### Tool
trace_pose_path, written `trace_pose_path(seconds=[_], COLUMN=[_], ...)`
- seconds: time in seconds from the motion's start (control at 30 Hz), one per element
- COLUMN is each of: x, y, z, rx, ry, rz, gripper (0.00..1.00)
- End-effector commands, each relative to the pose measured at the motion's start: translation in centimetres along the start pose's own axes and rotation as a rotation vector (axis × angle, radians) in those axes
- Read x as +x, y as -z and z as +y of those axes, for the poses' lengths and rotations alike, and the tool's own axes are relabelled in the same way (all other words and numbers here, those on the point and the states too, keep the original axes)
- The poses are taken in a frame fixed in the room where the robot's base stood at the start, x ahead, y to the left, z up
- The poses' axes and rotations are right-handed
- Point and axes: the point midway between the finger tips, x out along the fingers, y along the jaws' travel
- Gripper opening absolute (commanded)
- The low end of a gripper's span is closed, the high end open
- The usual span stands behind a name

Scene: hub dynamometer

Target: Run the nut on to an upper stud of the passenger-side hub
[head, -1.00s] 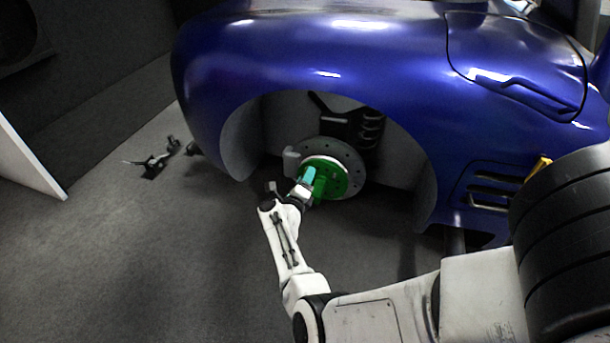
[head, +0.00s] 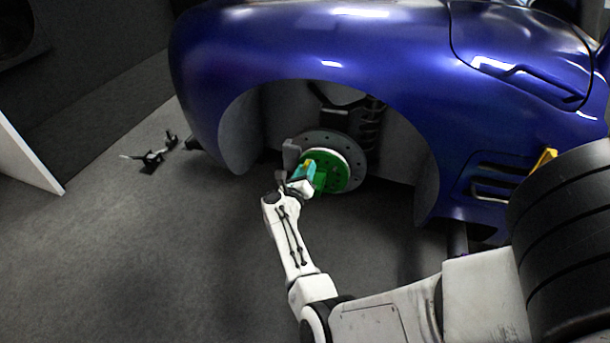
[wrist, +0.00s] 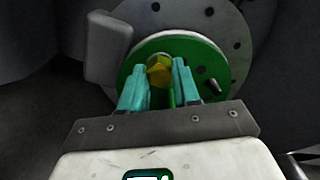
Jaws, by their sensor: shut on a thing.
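The hub is a green disc (head: 343,174) in front of a grey drilled brake disc, inside the wheel arch of the blue car. It also shows in the wrist view as a green face (wrist: 205,65). A dark stud (wrist: 212,86) stands out at its right side. My gripper (wrist: 160,72) has teal fingers and is shut on the yellow nut (wrist: 158,70). The nut is in front of the hub's upper part. The fingers and nut hide what lies behind, so I cannot tell whether the nut touches a stud. In the head view, my gripper (head: 307,168) is at the hub's left side.
A grey caliper (wrist: 108,46) sits at the brake disc's upper left, close to my fingers. The wheel arch edge (head: 240,130) curves around the hub. A small black stand (head: 152,160) is on the floor at left. The floor in front is clear.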

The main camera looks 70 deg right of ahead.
Motion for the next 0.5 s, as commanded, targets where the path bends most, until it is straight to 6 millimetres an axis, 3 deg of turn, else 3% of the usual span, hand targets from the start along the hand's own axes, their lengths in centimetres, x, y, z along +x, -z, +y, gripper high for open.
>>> trace_pose_path(seconds=[0.23,0.5], x=[-0.04,-0.08], y=[0.29,-0.1], z=[0.51,0.45], rx=[0.448,0.573], ry=[-0.008,-0.013], rz=[-0.003,0.001], gripper=[0.0,0.0])
